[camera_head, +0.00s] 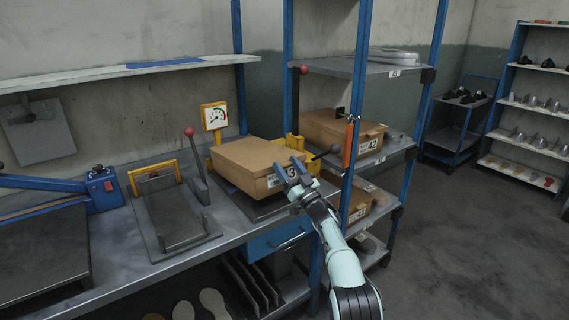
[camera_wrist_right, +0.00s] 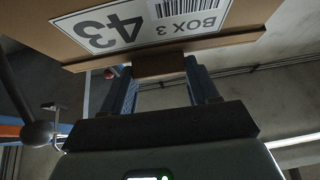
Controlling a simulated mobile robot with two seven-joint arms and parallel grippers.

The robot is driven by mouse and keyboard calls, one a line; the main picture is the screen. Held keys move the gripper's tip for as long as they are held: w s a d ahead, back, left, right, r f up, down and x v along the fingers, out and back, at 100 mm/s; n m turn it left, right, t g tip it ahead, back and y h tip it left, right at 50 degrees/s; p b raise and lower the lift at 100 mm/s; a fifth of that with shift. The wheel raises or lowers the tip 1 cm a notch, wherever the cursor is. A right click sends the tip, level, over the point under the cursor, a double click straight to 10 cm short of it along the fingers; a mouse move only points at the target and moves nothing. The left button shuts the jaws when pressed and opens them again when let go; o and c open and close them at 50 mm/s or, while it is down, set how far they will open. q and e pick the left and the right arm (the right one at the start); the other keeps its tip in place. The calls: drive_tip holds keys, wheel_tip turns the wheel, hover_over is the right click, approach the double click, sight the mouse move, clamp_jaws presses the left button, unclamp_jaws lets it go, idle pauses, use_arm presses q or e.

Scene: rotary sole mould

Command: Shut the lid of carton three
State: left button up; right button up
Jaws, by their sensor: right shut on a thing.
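Carton three (camera_head: 245,158) is a brown cardboard box on the bench, with a white label reading 43 on its front. Its lid (camera_head: 262,153) lies over the top, about level; I cannot tell whether it is fully flush. In the right wrist view the label (camera_wrist_right: 138,22) reads BOX 3 upside down, and the lid's edge runs past it. My right gripper (camera_head: 293,171) is at the carton's front, its fingers shut on a small brown tab (camera_wrist_right: 159,66) at the lid's edge. My left gripper is not in view.
A yellow-framed fixture with a dial gauge (camera_head: 214,116) stands behind the carton. A red-knobbed lever (camera_head: 195,160) and a metal fixture (camera_head: 178,215) are left of it. A shelf rack with another carton (camera_head: 335,130) and a blue upright (camera_head: 357,110) stand close on the right.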

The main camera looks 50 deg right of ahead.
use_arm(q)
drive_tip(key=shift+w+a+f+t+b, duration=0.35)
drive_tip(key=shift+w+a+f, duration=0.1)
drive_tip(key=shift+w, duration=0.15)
use_arm(e)
drive_tip(key=shift+f, duration=1.2)
drive_tip(key=o, duration=1.5)
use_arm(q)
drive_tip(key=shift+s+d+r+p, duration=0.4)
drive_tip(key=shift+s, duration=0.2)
use_arm(e)
drive_tip(key=v, duration=1.3)
drive_tip(key=shift+f, duration=0.15)
